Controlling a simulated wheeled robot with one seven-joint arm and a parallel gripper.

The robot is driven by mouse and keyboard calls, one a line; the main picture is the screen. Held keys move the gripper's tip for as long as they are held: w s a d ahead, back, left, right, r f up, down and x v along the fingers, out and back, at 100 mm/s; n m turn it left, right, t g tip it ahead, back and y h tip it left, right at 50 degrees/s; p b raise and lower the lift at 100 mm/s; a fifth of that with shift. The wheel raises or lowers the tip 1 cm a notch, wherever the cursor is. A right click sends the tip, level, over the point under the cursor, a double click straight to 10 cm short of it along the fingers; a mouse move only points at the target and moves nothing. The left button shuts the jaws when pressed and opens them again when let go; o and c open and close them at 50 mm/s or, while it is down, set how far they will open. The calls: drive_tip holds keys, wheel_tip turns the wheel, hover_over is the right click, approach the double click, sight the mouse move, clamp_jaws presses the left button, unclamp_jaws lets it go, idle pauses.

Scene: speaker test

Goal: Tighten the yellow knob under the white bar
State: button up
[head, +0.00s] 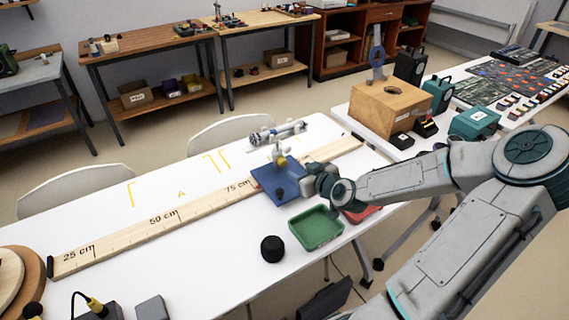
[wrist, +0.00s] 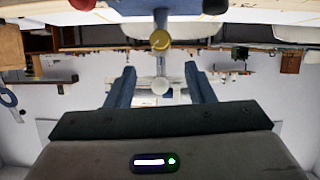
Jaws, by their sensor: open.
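The yellow knob (head: 281,161) shows small in the head view, below the white bar (head: 290,130) and near the back edge of a blue tray. In the wrist view, which looks upside down, the yellow knob (wrist: 160,40) sits on a grey upright post, beyond and above the fingertips in the picture. The white bar (wrist: 148,96) crosses behind the fingers there, partly hidden. My gripper (wrist: 159,70) is open, with the post lined up between its two blue-grey fingers. In the head view my gripper (head: 302,178) is just right of the knob, its fingers hard to make out.
A green tray (head: 316,228), a red tray (head: 362,213) and a black round piece (head: 272,249) are near the front edge. A wooden box (head: 390,107) stands back right.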

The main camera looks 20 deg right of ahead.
sight(284, 163)
drive_tip(key=x, duration=1.1)
drive_tip(key=shift+f, duration=0.1)
drive_tip(key=c, duration=1)
